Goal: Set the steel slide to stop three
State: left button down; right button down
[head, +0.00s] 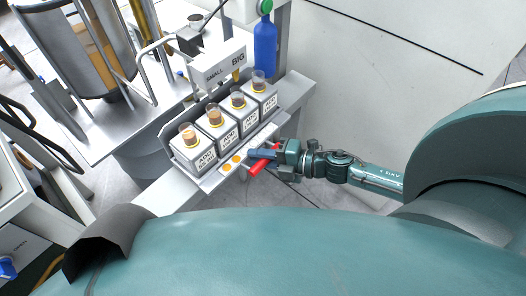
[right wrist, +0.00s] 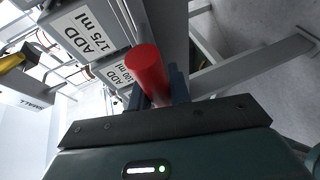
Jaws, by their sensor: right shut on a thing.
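My right gripper (head: 279,157) is shut on a red handle (head: 258,167) at the front edge of a pale metal ledge (head: 208,186), which I take to be the steel slide's. In the right wrist view the red handle (right wrist: 148,73) stands up between the dark fingers (right wrist: 163,92). My left gripper is not in view.
Several grey boxes (head: 194,157) with "ADD ... ml" labels stand in a row behind the ledge, each with a cup on top. A "SMALL / BIG" sign (head: 221,71) and a blue bottle (head: 265,47) are behind them. The floor right of the ledge is clear.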

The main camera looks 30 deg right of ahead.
jog(key=c, duration=1.3)
grip_release()
jog(key=shift+d, duration=0.1)
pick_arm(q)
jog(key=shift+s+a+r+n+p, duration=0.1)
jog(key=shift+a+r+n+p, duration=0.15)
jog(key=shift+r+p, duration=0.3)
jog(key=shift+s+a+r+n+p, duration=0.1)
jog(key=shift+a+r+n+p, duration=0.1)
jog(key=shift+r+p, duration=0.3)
pick_arm(e)
jog(key=v, duration=1.3)
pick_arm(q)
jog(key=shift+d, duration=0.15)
pick_arm(e)
jog(key=shift+s, duration=0.1)
